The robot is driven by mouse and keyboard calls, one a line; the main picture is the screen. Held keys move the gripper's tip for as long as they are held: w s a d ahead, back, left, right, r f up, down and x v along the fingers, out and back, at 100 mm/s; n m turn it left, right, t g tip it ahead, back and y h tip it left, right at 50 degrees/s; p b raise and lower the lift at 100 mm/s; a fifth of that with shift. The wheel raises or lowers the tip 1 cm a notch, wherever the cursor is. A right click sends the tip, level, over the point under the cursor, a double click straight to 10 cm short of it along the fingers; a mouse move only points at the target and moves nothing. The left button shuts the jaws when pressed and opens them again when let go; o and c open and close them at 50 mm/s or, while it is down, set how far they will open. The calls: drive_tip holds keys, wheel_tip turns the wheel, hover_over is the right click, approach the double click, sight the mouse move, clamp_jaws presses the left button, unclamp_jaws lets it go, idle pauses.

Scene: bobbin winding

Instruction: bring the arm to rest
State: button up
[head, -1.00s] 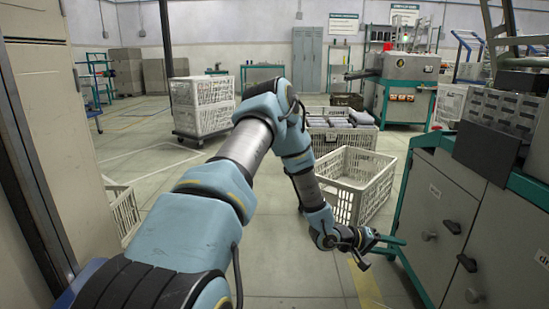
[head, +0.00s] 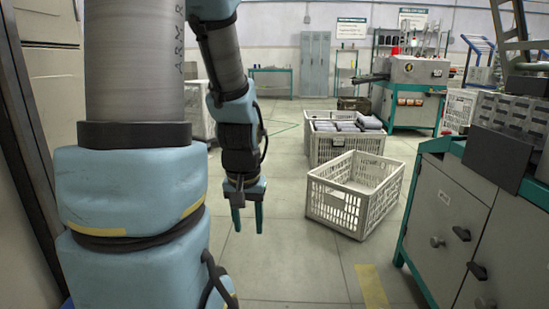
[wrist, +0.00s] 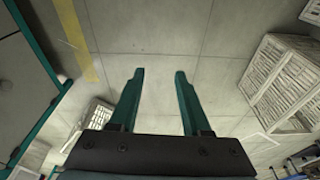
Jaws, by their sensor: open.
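My arm stands folded up on the left side of the head view, with its blue and grey links close to the camera. My gripper (head: 247,217) hangs below the wrist and points down over bare floor. Its two green fingers are apart with nothing between them. The wrist view shows the same open fingers (wrist: 157,100) with only grey floor tiles between and beyond them.
An empty white crate (head: 333,207) stands on the floor right of my gripper. A crate of grey items (head: 330,148) is behind it. A grey cabinet with green edges (head: 440,215) fills the right. Floor below my gripper is clear.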

wheel_tip(320, 180, up, 36)
drive_tip(key=s+p, duration=0.2)
drive_tip(key=p, duration=3.3)
drive_tip(key=shift+s+a+f, duration=0.15)
drive_tip(key=shift+s+a, duration=0.1)
drive_tip(key=shift+a, duration=0.15)
